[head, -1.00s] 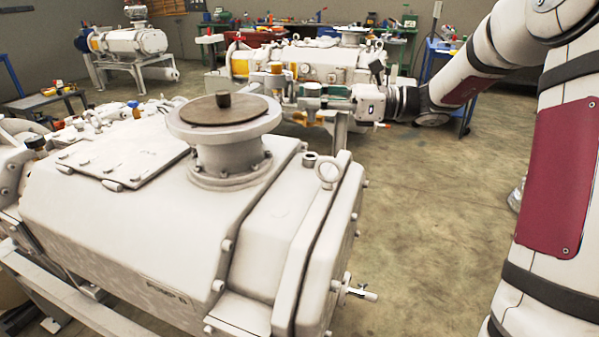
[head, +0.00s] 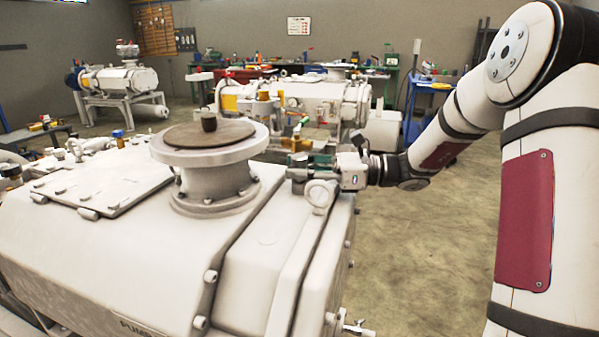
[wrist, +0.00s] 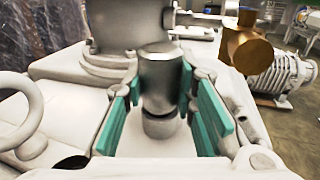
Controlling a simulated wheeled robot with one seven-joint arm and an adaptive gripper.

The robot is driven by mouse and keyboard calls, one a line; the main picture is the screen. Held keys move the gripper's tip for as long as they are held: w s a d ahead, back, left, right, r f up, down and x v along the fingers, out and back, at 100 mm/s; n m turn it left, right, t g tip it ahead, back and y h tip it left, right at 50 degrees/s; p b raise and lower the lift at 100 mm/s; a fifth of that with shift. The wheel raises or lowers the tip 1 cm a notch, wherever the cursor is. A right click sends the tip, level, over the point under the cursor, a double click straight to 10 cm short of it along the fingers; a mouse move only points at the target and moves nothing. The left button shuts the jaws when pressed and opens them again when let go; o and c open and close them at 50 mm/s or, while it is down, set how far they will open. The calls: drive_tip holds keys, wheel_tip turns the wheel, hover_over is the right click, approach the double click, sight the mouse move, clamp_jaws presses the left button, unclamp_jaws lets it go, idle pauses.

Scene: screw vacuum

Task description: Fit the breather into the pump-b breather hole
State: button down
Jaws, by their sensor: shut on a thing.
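The breather (wrist: 160,80) is a smooth grey metal cylinder, with a narrower, darker lower part, upright in the wrist view. The teal pads of my gripper (wrist: 163,112) stand on both sides of it, shut on it. In the head view my gripper (head: 300,166) is at the right end of the near white pump (head: 120,250), just behind its lifting eye (head: 320,196). The pump's label is cut off, so I cannot tell if it is pump-b. I cannot make out the breather hole, nor whether the breather touches the pump.
The lifting eye also shows at the left in the wrist view (wrist: 32,118). A second pump (head: 330,98) stands behind. Open floor (head: 430,240) lies to the right.

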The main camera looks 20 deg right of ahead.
drive_tip(key=c, duration=1.3)
unclamp_jaws()
drive_tip(key=shift+f, duration=0.1)
drive_tip(key=shift+s+d, duration=0.1)
drive_tip(key=shift+d, duration=0.25)
drive_tip(key=p+v, duration=0.3)
drive_tip(key=v, duration=0.8)
drive_tip(key=shift+s+d, duration=0.1)
